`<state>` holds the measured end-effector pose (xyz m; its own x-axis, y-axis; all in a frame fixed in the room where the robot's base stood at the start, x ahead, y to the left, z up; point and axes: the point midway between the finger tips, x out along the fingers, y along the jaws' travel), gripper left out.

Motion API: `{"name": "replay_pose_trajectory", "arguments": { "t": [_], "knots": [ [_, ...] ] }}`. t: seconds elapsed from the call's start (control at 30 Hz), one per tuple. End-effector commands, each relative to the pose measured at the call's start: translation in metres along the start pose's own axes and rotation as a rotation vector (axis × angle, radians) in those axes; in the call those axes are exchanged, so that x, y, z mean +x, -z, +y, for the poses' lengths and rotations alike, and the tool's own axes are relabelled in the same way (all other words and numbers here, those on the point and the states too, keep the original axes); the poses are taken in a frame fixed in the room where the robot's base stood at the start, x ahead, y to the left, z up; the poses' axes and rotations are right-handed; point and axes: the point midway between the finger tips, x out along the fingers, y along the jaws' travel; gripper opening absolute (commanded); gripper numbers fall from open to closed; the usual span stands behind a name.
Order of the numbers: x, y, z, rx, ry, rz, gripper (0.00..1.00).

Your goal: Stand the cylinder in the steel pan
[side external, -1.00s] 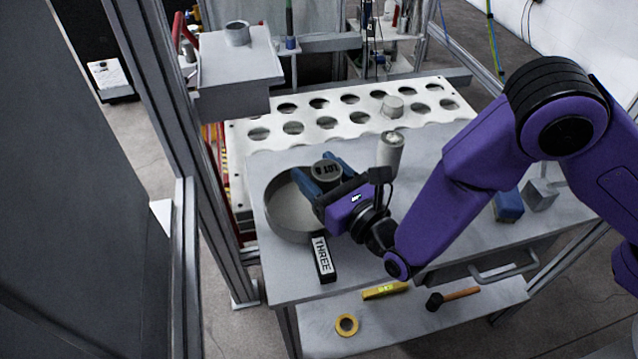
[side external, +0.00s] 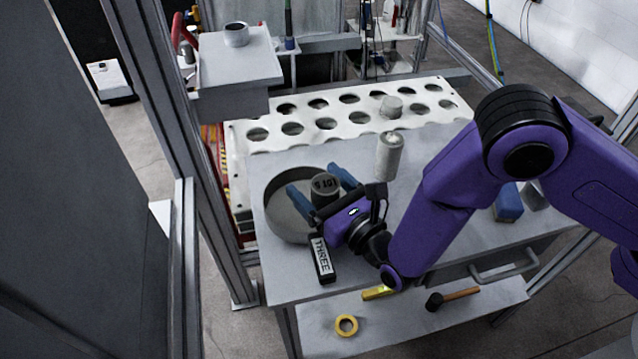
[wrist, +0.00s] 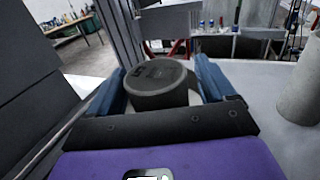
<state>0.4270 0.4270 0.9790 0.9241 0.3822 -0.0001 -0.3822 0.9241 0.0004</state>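The dark grey cylinder (side external: 325,184), with markings on its top, stands upright at the right side of the round steel pan (side external: 283,227); its base is hidden in the side view. In the wrist view the cylinder (wrist: 160,82) is between my two blue fingers, with a gap on each side. My gripper (side external: 322,186) is open around it, coming in low from the right. It also shows in the wrist view (wrist: 160,85). The gripper body hides part of the pan's right side.
A black block marked THREE (side external: 321,260) lies just in front of the pan. A pale cylinder (side external: 388,157) stands on the table to the right. A white plate with holes (side external: 350,115) lies behind. A blue block (side external: 508,203) is at right. A hammer and tape lie on the lower shelf.

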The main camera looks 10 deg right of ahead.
Motion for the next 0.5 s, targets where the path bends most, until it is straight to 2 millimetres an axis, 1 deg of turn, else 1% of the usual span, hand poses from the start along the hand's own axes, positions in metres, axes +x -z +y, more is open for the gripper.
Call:
{"name": "replay_pose_trajectory", "arguments": {
  "t": [0.17,0.23,0.37,0.5],
  "knots": [
    [0.0,-0.003,0.0,0.0,0.0,0.0,0.83],
    [-0.007,-0.002,0.001,-0.002,-0.001,0.003,0.83],
    [-0.028,-0.002,0.001,-0.003,-0.004,0.003,0.83],
    [-0.057,-0.003,0.002,-0.003,-0.006,0.002,0.83]
  ]
}}
